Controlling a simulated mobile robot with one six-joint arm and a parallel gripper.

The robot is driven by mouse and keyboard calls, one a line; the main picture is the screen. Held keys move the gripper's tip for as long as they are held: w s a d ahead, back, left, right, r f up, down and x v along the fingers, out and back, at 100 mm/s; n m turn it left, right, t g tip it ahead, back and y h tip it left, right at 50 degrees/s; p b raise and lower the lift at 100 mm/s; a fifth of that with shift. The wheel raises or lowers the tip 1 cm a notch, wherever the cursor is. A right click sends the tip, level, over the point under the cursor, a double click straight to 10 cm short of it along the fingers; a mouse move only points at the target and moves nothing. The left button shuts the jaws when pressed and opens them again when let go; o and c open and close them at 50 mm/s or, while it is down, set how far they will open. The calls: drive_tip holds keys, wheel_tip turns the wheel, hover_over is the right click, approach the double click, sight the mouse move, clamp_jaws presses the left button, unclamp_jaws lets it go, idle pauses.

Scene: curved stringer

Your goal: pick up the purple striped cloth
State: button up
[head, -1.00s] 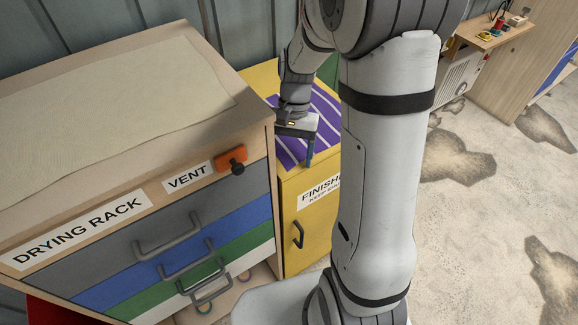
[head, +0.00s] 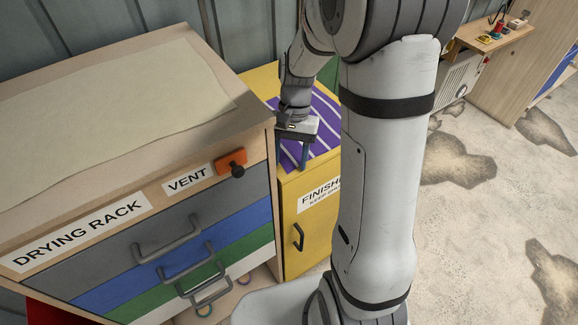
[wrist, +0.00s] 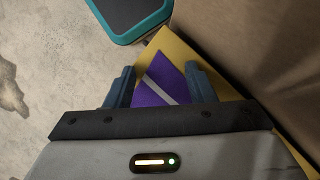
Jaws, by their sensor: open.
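The purple striped cloth (head: 325,118) lies flat on top of the yellow cabinet (head: 314,237). My arm hides part of it in the head view. My gripper (head: 292,166) points down over the cloth's front part, its fingers apart and empty. In the wrist view, a corner of the cloth (wrist: 161,92) with a white stripe shows between the two open fingers of my gripper (wrist: 160,80). I cannot tell whether the fingertips touch the cloth.
The drying rack (head: 105,236), with a pale sheet on top, stands close on the left, higher than the yellow cabinet. A teal-edged dark object (wrist: 130,15) shows at the top of the wrist view.

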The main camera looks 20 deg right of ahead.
drive_tip(key=c, duration=0.8)
drive_tip(key=shift+c, duration=0.8)
drive_tip(key=shift+r, duration=0.15)
clamp_jaws()
wheel_tip(320, 180, up, 12)
drive_tip(key=p, duration=0.9)
drive_tip(key=shift+p, duration=0.3)
drive_tip(key=shift+f, duration=0.2)
wheel_tip(320, 180, up, 27)
drive_tip(key=p, duration=0.3)
